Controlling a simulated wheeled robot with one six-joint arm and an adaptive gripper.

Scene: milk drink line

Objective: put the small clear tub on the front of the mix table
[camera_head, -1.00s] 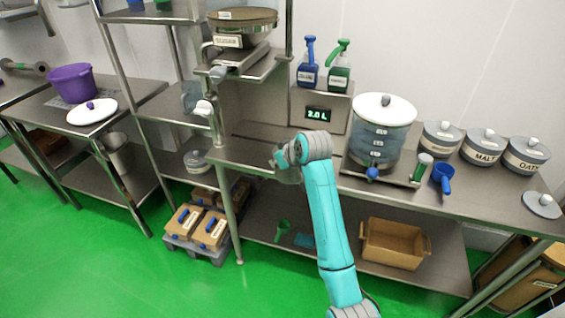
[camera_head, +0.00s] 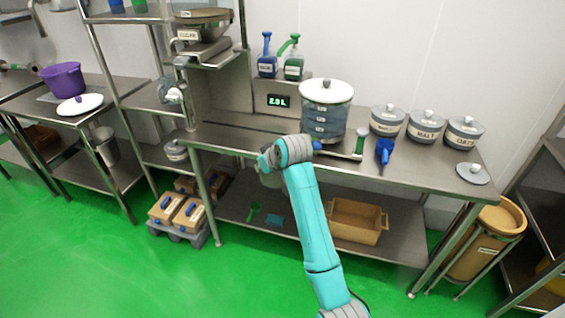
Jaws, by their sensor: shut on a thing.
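My gripper (camera_head: 266,163) is at the front edge of the mix table (camera_head: 225,139), left of the large clear tank. It is shut on the small clear tub (camera_head: 269,180), of which only a faint, see-through part shows below the gripper. My wrist and the jaws hide the rest. I cannot tell whether the tub touches the table edge or hangs in front of it. The front left stretch of the table top is bare.
The large lidded tank (camera_head: 325,112) stands mid-table, with a blue scoop (camera_head: 384,151) and labelled canisters (camera_head: 426,126) to its right. Pump bottles (camera_head: 267,62) stand behind on a display box. A wooden crate (camera_head: 356,221) sits on the lower shelf.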

